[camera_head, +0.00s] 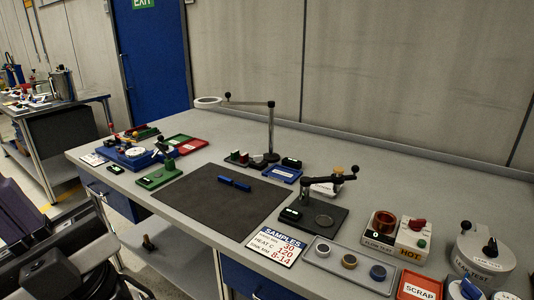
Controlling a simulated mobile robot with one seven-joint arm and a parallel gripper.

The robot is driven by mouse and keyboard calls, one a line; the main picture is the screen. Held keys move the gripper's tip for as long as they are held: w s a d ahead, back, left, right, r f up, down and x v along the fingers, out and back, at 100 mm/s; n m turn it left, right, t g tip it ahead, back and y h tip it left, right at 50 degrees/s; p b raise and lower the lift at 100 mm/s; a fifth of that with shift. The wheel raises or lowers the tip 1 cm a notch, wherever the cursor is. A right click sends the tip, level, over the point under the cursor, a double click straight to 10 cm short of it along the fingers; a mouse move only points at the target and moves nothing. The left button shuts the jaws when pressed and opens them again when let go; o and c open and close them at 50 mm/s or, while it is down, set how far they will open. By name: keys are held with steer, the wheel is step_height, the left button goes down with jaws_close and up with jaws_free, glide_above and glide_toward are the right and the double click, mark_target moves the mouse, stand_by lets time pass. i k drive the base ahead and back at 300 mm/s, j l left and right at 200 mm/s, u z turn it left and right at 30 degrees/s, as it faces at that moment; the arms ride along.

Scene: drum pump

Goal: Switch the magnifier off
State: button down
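The magnifier is a pale ring head (207,106) on a thin dark arm, carried by an upright grey post (271,132) at the back middle of the bench. The arm has a dark ball knob at its joint. Small red and dark parts (240,157) sit beside the foot of the post; I cannot tell which is its switch or whether its lamp is lit. Dark parts of my arm fill the lower left, with my gripper (100,272) low in front of the bench, far from the magnifier. Its fingers cannot be made out clearly.
A dark mat (217,222) with a blue object (234,184) covers the middle. A green press (160,172) and red tray (186,144) stand left. A black-armed fixture (322,181), sample tray (345,278) and hot unit (412,238) stand right. The back right bench is clear.

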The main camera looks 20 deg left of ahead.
mark_target(258, 159)
steer(key=i+u, duration=0.4)
steer(key=i+l+u, duration=0.1)
steer(key=i+u, duration=0.3)
steer(key=i+l+u, duration=0.2)
steer(key=i+u, duration=0.2)
